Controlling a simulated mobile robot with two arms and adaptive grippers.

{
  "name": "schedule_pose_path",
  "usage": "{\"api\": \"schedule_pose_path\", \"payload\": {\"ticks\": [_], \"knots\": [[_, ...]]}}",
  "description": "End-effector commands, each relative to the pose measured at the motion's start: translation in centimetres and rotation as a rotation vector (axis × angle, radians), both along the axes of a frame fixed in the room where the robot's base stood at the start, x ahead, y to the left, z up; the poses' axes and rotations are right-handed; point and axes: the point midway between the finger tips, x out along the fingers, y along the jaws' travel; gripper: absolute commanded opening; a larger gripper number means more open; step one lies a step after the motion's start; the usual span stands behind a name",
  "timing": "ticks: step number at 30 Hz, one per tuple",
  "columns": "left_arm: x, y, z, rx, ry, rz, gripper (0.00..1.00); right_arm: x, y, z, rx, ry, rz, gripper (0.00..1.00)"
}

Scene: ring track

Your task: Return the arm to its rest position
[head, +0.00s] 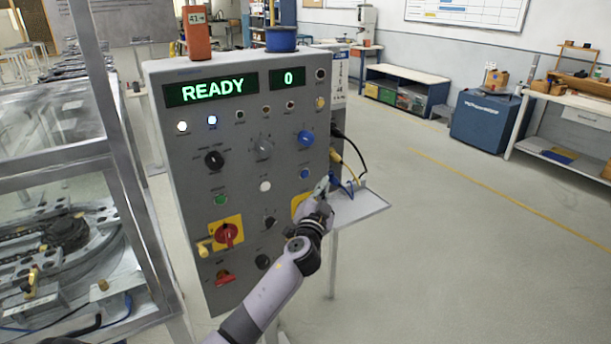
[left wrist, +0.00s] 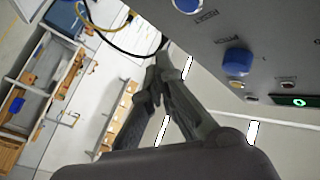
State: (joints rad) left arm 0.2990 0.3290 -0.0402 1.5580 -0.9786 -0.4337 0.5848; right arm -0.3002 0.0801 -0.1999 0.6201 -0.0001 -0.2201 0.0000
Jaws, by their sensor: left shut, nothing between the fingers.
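My left arm (head: 270,300) reaches up from the bottom of the head view toward the right side of a grey control panel (head: 240,150). My left gripper (head: 322,187) is in front of the panel's lower right edge and partly covers a yellow plate (head: 298,204). In the left wrist view the gripper's (left wrist: 160,75) dark fingers meet at their tips, with nothing between them. The panel (left wrist: 262,25) shows there at upper right, apart from the fingers. Its displays read READY (head: 212,88) and 0 (head: 287,77). My right gripper is not in view.
A small shelf (head: 362,206) with cables juts out right of the panel, close behind the gripper. A framed enclosure (head: 120,170) with track stands at left. A blue cabinet (head: 490,120) and benches line the far wall. The floor at right is clear.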

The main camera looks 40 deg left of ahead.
Motion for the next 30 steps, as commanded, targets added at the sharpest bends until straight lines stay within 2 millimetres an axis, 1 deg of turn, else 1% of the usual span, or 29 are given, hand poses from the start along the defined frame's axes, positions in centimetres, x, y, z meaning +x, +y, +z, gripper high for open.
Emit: {"api": "schedule_pose_path", "payload": {"ticks": [10, 12, 14, 17, 18, 20, 21, 23, 24, 26, 27, 29, 30], "knots": [[0.0, 0.0, -0.1, -0.001, 0.001, 0.000, 0.00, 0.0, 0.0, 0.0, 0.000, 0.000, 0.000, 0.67], [0.0, -0.1, -0.9, -0.005, 0.016, -0.002, 0.00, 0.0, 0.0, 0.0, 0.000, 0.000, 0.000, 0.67], [0.0, -0.2, -2.6, -0.016, 0.045, -0.007, 0.00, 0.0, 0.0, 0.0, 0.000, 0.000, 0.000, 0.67], [-0.4, -0.7, -7.7, -0.048, 0.136, -0.021, 0.00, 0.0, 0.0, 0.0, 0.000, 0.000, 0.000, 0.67], [-0.8, -1.0, -10.4, -0.066, 0.184, -0.028, 0.00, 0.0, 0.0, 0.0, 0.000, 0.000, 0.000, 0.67], [-1.7, -1.6, -14.9, -0.095, 0.262, -0.039, 0.00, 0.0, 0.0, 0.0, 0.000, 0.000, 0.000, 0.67], [-2.5, -2.0, -17.8, -0.115, 0.316, -0.047, 0.00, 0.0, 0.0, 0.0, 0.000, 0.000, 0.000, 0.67], [-3.9, -2.7, -22.2, -0.147, 0.394, -0.057, 0.00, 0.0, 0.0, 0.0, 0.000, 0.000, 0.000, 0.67], [-5.1, -3.2, -25.1, -0.168, 0.445, -0.063, 0.00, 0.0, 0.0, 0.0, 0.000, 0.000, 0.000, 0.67], [-7.1, -3.9, -29.2, -0.198, 0.520, -0.071, 0.00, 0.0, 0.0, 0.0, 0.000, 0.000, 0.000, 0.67], [-8.5, -4.5, -31.9, -0.220, 0.570, -0.076, 0.00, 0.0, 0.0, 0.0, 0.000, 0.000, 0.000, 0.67], [-11.0, -5.3, -35.8, -0.253, 0.643, -0.081, 0.00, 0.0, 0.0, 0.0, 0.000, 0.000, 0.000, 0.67], [-12.8, -5.8, -38.3, -0.274, 0.692, -0.084, 0.00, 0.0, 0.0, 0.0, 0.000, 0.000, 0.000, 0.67]]}}
